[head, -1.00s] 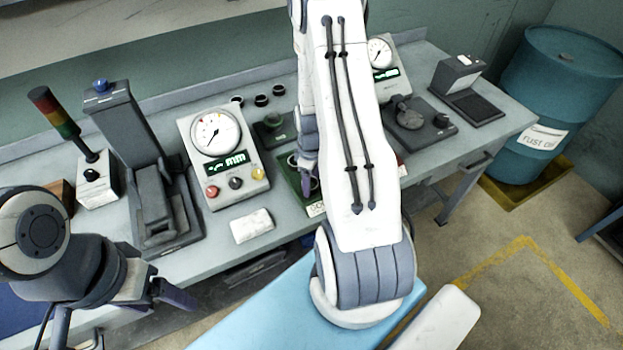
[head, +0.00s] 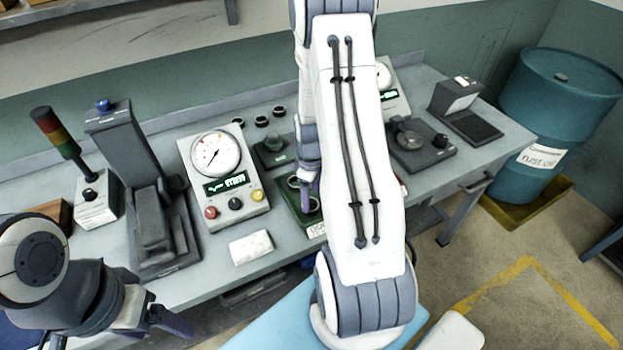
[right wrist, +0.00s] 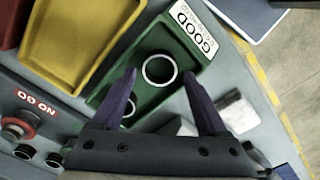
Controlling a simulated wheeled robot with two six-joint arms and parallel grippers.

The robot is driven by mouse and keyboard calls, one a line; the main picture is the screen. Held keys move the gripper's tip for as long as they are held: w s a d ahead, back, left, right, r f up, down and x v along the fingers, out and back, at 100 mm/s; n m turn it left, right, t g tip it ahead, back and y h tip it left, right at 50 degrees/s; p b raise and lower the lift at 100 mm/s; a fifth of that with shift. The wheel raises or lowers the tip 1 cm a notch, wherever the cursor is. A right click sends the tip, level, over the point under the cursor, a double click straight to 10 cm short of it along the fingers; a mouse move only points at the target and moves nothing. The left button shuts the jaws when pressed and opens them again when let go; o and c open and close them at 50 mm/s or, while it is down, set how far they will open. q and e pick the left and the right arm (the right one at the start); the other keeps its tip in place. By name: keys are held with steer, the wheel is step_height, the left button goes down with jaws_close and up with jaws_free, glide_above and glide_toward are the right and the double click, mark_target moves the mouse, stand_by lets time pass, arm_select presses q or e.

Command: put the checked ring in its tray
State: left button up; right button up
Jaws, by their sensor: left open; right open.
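The green tray labelled GOOD (right wrist: 178,92) shows in the right wrist view and, partly hidden by my right arm, in the head view (head: 290,206). A metal ring (right wrist: 159,69) lies in it, between my right fingertips in the picture. A second ring (right wrist: 128,108) shows in the tray beside the left finger, partly hidden. My right gripper (right wrist: 159,76) is open above the tray, its fingers apart from the ring on both sides. In the head view, my open left gripper (head: 172,306) is at the lower left, away from the tray.
A yellow tray (right wrist: 82,38) and a red tray (right wrist: 12,22) stand beside the green one. Three rings (head: 261,121) stand at the back of the bench. A dial gauge box (head: 222,180) and a white block (head: 251,247) are left of the green tray.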

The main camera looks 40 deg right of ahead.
step_height(320, 180, up, 9)
steer(key=b, duration=0.1)
steer(key=a+r, duration=0.4)
steer(key=a, duration=0.8)
steer(key=s+a+r+n, duration=0.1)
steer(key=s+a+r, duration=0.1)
steer(key=s+a, duration=0.6)
steer(key=s+a+r+n+y, duration=0.1)
steer(key=s+a+r, duration=0.2)
steer(key=s+a, duration=0.5)
steer(key=a, duration=0.3)
steer(key=shift+r, duration=0.15)
